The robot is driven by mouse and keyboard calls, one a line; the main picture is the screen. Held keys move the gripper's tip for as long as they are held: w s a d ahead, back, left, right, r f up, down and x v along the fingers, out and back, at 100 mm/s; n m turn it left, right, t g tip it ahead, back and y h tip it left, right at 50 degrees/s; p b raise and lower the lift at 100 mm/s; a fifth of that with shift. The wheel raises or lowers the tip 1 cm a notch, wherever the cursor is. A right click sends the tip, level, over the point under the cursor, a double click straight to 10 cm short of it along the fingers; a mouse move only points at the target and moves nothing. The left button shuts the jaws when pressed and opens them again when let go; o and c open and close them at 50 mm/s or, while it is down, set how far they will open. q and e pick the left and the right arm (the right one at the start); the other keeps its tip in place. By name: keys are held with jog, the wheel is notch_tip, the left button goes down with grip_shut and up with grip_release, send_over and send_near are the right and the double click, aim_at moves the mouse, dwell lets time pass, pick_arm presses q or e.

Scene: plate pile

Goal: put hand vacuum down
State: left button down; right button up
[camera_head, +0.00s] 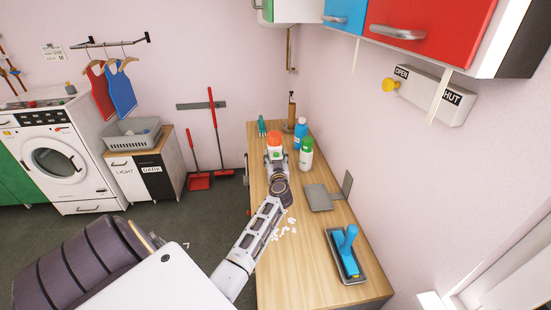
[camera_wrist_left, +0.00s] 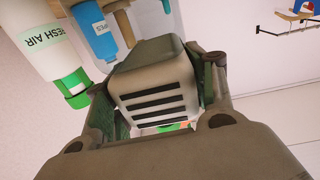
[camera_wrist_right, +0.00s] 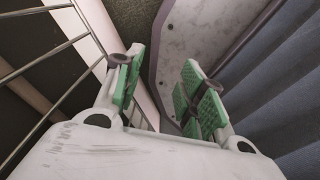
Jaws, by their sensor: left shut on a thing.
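The hand vacuum (camera_head: 274,140), white with an orange-red part, is at the far half of the wooden counter. My left gripper (camera_head: 276,158) is shut on it. In the left wrist view the hand vacuum (camera_wrist_left: 155,90) shows as a pale body with black slots between the green-padded fingers. I cannot tell whether it touches the counter. My right gripper (camera_wrist_right: 163,82) is open and empty in the right wrist view, and it is out of the head view.
On the wooden counter (camera_head: 280,285), a blue bottle (camera_head: 300,133) and a green-capped white bottle (camera_head: 306,156) stand close right of the vacuum. A teal item (camera_head: 261,127) is behind left. Nearer are white scraps (camera_head: 284,229), a grey plate-like item (camera_head: 319,197) and a blue-handled tool (camera_head: 346,252).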

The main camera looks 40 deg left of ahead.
pick_arm(q)
jog(key=shift+r, duration=0.1)
jog(key=c, duration=0.5)
grip_release()
jog(key=shift+s+d, duration=0.3)
jog(key=shift+s, duration=0.05)
jog(key=v, duration=1.1)
jog(key=shift+p, duration=0.3)
